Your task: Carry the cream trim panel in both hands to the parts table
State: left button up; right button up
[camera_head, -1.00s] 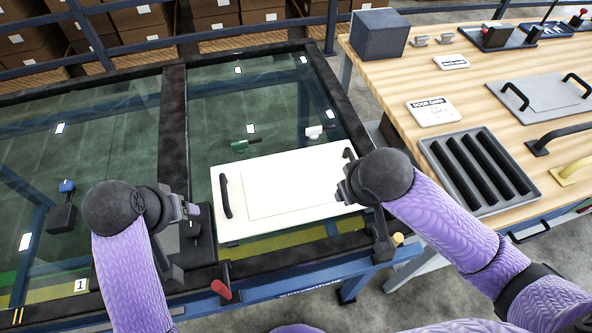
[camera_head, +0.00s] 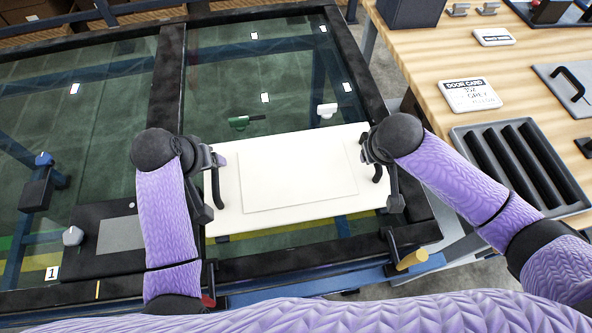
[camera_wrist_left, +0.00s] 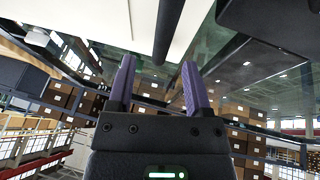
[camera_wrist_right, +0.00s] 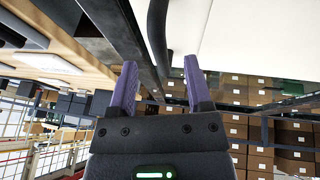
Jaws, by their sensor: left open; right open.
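The cream trim panel (camera_head: 297,175) lies flat on the glass-topped trolley, with a black handle at each short end. My left gripper (camera_head: 216,160) is open at its left handle (camera_head: 216,186). In the left wrist view the handle (camera_wrist_left: 168,30) runs down to between the spread fingers (camera_wrist_left: 158,85). My right gripper (camera_head: 368,155) is open at the right handle (camera_head: 377,172). In the right wrist view that handle (camera_wrist_right: 157,40) reaches down between the fingers (camera_wrist_right: 160,82). Neither gripper is closed on a handle. The parts table (camera_head: 425,95) stands to the right.
A ribbed black tray (camera_head: 518,165), a door card label (camera_head: 470,95) and a grey panel (camera_head: 560,90) occupy the parts table. A dark trolley frame bar (camera_head: 172,80) runs left of the panel. A yellow-knobbed clamp (camera_head: 412,260) sits at the front right corner.

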pick_arm(q)
jog(key=shift+x, duration=2.1)
pick_arm(e)
jog(key=shift+x, duration=2.1)
pick_arm(q)
grip_shut()
pick_arm(e)
grip_shut()
